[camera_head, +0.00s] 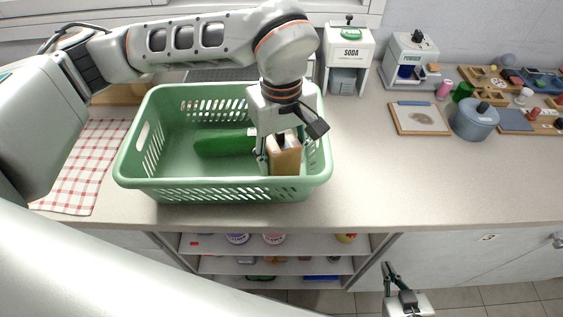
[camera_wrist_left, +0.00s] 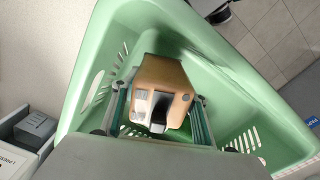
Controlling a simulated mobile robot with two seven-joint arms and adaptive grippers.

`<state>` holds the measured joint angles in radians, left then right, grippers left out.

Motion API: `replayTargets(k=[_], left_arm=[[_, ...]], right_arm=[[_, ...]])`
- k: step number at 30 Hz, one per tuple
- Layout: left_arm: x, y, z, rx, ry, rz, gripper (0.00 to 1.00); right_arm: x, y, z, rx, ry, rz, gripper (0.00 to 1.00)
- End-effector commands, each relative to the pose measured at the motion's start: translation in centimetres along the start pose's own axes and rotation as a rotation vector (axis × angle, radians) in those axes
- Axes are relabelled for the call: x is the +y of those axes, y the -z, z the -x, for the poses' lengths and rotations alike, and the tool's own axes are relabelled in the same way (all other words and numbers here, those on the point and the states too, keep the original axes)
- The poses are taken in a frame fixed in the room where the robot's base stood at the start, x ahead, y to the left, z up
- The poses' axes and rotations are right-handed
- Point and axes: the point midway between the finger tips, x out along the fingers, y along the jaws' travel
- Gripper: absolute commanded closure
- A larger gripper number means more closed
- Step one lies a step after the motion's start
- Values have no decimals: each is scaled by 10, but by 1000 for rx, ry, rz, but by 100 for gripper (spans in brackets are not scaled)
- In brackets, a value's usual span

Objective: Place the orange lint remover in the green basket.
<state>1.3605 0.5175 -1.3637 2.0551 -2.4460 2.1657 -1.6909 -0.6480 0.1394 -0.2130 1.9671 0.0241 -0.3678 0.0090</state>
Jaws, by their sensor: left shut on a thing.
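The green basket (camera_head: 140,180) stands on the counter at the left of the head view. Its wall fills much of the left wrist view (camera_wrist_left: 95,50). The orange lint remover (camera_head: 285,160) is a boxy orange-brown block near the basket's right end. In the left wrist view the lint remover (camera_wrist_left: 165,72) sits between the two fingers. My left gripper (camera_head: 268,152) is shut on it, reaching down into the basket. I cannot tell whether the lint remover touches the basket floor. My right gripper (camera_head: 391,275) hangs low in front of the cabinets, away from the basket; its opening is unclear.
A dark green object (camera_head: 222,144) lies inside the basket, left of my gripper. A checkered cloth (camera_head: 88,165) lies left. A soda dispenser (camera_head: 349,55), a powder dispenser (camera_head: 407,62) and a blue-grey pot (camera_head: 474,120) stand at the back. The counter right of the basket is clear.

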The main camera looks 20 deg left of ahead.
Motion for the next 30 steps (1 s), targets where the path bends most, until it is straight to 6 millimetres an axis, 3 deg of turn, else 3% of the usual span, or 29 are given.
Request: replayTargets(k=[6,18,19,20,21,30], left_arm=[[0,0,-25,-1,1,0,89],[0,0,-30,1,0,0,89],[0,0,-30,0,1,0,51],[0,0,-29,0,1,0,43],[0,0,-29,0,1,0,39],[0,0,-29,0,1,0,39]], right_arm=[[0,1,1,-1,0,0,100],[-1,-7,-2,-9,1,0,100],[-1,-6,-1,-9,1,0,100],[-1,-6,-1,-9,1,0,100],[-1,-6,-1,-10,1,0,100],[0,-5,-1,-7,1,0,100]])
